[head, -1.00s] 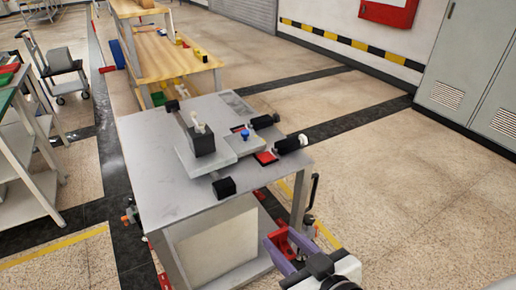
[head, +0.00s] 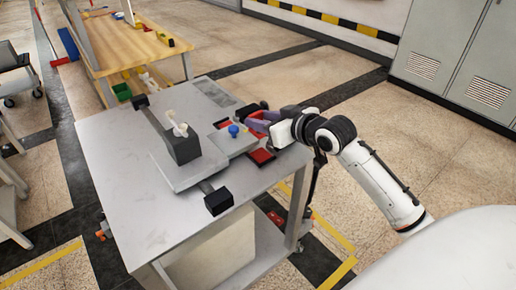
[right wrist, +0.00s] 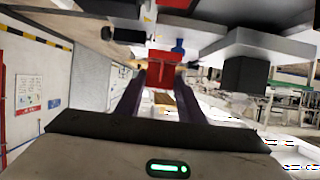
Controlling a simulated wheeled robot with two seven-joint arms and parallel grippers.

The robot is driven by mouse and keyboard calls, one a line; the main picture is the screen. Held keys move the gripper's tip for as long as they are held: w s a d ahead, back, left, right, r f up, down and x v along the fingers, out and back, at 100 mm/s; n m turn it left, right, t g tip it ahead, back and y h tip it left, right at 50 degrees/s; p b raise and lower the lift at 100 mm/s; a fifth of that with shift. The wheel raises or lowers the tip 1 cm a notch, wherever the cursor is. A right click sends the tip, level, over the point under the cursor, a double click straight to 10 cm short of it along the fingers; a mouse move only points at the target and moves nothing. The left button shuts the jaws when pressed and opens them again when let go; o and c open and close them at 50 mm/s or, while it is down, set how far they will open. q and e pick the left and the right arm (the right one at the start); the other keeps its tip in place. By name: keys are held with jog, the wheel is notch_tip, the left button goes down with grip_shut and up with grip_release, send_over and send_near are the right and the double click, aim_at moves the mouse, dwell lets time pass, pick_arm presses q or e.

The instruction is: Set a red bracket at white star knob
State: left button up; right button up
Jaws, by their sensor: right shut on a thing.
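My right gripper (head: 268,118), with purple fingers, is over the far right part of the grey table, just right of the blue knob. It is shut on a red bracket, partly hidden by the fingers in the head view; the red bracket (right wrist: 163,69) shows between the fingertips in the right wrist view. The white star knob (head: 180,129) is on top of a black block (head: 184,148) on the grey fixture plate, left of my gripper and apart from it. I cannot tell whether the bracket touches anything. My left gripper is not in view.
A blue knob (head: 234,130) stands on a light block (head: 231,144) between the black block and my gripper. A red pad (head: 262,156) lies beside it. Black end pieces (head: 218,200) stick out from the fixture. The table's (head: 115,150) left side is clear.

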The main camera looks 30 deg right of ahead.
notch_tip(320, 180, down, 8)
jog(key=shift+s+f+b, duration=0.1)
jog(key=shift+b, duration=0.25)
jog(key=o, duration=0.9)
jog(key=shift+f, duration=0.1)
jog(key=shift+o, duration=0.2)
jog(key=v, duration=1.2)
jog(key=shift+r+p, duration=0.2)
jog(key=shift+p, duration=0.2)
